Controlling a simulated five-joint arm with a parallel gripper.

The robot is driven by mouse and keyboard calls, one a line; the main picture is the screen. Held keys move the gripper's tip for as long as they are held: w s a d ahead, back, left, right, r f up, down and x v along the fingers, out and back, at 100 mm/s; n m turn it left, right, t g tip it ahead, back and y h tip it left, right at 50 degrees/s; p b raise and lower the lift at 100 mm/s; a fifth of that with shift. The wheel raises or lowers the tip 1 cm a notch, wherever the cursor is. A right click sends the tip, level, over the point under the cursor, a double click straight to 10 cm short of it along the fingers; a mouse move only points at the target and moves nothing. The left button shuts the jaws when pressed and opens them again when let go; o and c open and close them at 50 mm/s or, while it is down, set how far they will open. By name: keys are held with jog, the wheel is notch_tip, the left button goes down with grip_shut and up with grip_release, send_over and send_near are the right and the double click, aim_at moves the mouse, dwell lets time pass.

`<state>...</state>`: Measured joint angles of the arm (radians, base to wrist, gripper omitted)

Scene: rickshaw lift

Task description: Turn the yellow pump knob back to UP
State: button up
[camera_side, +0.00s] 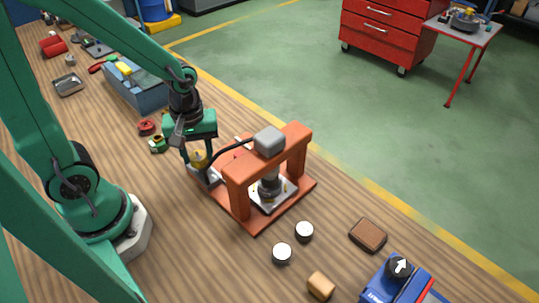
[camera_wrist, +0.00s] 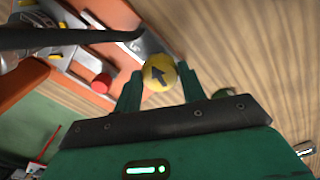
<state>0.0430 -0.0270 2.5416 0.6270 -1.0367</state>
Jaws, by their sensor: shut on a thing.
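The yellow pump knob (camera_wrist: 160,73) has a dark arrow on its face. In the wrist view the arrow points up and to the left. The knob sits between the two green fingers of my gripper (camera_wrist: 158,85), which is shut on it. In the side view the knob (camera_side: 198,159) shows partly, at the left of the orange press (camera_side: 240,190), with my gripper (camera_side: 200,155) coming down over it from above.
A black hose (camera_wrist: 60,37) runs close beside my gripper to the press. A red button (camera_wrist: 101,83) is near the knob. Two round white-topped pieces (camera_side: 282,253), a brown block (camera_side: 368,235) and a blue device (camera_side: 397,282) stand in front. A blue toolbox (camera_side: 135,85) is behind.

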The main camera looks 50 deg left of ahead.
jog(key=n, duration=0.3)
jog(key=shift+n, duration=0.4)
dwell(0.3)
jog(key=o, duration=1)
jog(key=shift+c, duration=0.2)
jog(key=shift+r, duration=0.2)
jog(key=shift+r, duration=3.75)
jog(key=r+m, duration=0.1)
jog(key=m, duration=0.1)
notch_tip(320, 180, up, 9)
jog(key=m+t, duration=0.6)
jog(key=m, duration=0.7)
send_over(198, 155)
jog(key=s, duration=0.2)
jog(key=shift+a, duration=0.4)
